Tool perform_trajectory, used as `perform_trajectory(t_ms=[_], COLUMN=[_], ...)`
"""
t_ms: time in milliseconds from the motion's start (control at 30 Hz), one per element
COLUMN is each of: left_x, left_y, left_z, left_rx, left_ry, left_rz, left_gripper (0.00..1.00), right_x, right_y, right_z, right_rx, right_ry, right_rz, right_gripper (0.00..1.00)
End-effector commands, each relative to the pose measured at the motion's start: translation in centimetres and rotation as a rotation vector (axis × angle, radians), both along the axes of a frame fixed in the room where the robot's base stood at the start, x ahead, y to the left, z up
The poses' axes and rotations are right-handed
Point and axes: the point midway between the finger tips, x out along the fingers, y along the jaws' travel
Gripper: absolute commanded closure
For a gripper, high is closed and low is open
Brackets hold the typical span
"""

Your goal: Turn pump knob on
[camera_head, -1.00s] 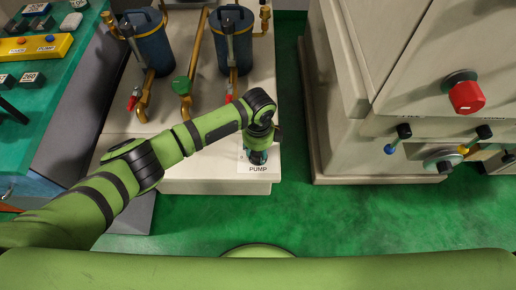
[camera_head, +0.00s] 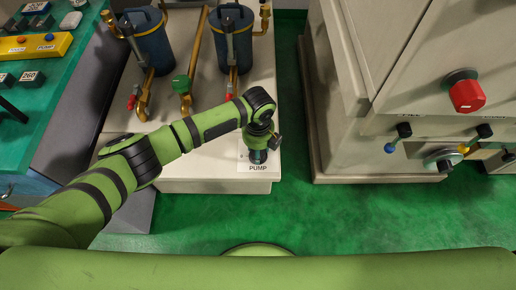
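The white PUMP label plate (camera_head: 257,169) lies on top of the cream cabinet near its front right corner. My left arm comes in from the left, and its gripper (camera_head: 259,153) points down onto this plate just above the word PUMP. The pump knob is mostly or wholly hidden under the gripper, so its position cannot be read. A dark part of the gripper sticks out to the right. I cannot tell whether the fingers are closed on the knob. My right gripper is not in view.
Two blue canisters (camera_head: 153,45) (camera_head: 231,42) with brass pipes and red and green valve handles stand behind on the cream cabinet (camera_head: 206,181). A grey machine with a red knob (camera_head: 466,94) stands at right. Green floor (camera_head: 297,140) lies between them.

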Motion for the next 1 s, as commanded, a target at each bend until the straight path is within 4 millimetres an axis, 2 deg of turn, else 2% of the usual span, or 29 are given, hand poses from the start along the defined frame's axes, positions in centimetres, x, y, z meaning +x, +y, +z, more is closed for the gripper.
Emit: perform_trajectory(t_ms=[367,400,433,800,867,1000], left_x=[-0.2,-0.2,-0.2,0.0,0.0,0.0], left_y=[0.0,0.0,0.0,0.0,0.0,-0.1], left_z=[-0.2,-0.2,-0.2,0.2,0.6,2.7], left_rx=[0.001,0.001,0.001,0.0,0.0,-0.002], left_ry=[0.005,0.005,0.005,0.001,0.0,-0.002], left_rz=[-0.008,-0.008,-0.007,-0.005,-0.004,-0.006], left_gripper=[0.9,0.42,0.34,0.34,0.34,0.34], right_x=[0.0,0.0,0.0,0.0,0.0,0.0], right_y=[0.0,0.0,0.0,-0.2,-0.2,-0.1], right_z=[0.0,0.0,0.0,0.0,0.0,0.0], right_rx=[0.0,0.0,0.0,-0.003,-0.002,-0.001], right_ry=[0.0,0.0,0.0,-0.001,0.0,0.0], right_rz=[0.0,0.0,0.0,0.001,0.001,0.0], right_gripper=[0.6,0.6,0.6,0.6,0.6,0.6])
